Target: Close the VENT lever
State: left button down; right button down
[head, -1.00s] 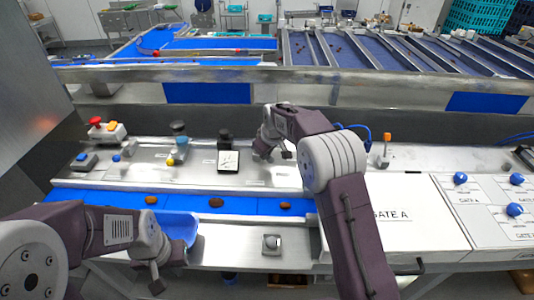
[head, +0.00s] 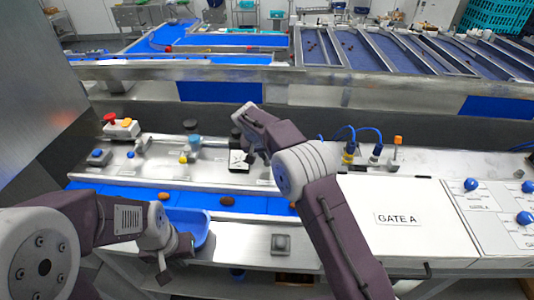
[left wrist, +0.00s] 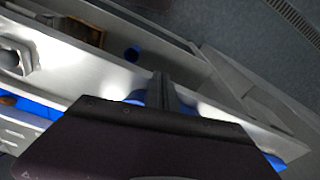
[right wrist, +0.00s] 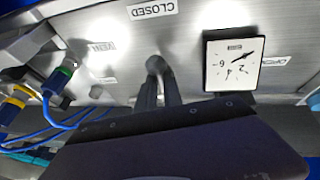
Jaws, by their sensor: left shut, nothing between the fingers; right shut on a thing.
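My right gripper (right wrist: 160,90) is shut on the round grey knob of the VENT lever (right wrist: 154,63). The knob shows between the fingertips in the right wrist view. A CLOSED label (right wrist: 152,9) and an OPEN label (right wrist: 274,61) are on the panel around it, with the OPEN label beyond the gauge. In the head view the right gripper (head: 259,156) is just right of the square gauge (head: 239,162), and the arm hides the lever. My left gripper (head: 164,274) is shut and empty at the front edge, near the blue tray; it also shows in the left wrist view (left wrist: 161,88).
The white dial gauge (right wrist: 234,62) stands close beside the lever. Blue and yellow fittings (right wrist: 58,77) with hoses are on the other side. A blue belt (head: 245,203) with several dates runs in front. The GATE A box (head: 400,215) is at right.

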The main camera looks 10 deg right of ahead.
jog(key=shift+s+a+f+m+g, duration=0.15)
jog(key=shift+s+f+m+g, duration=0.2)
jog(key=shift+f, duration=0.25)
jog(key=c, duration=1.3)
grip_release()
jog(key=shift+s+a+r, duration=0.1)
jog(key=shift+s+r, duration=0.05)
jog(key=shift+r, duration=0.2)
jog(key=shift+s+a+r+b, duration=0.1)
jog(key=shift+a+r+b, duration=0.05)
jog(key=shift+r+b, duration=0.25)
jog(key=b+v, duration=0.1)
jog(key=v, duration=0.7)
jog(key=shift+s+b, duration=0.2)
jog(key=shift+b, duration=0.1)
jog(key=shift+w, duration=0.1)
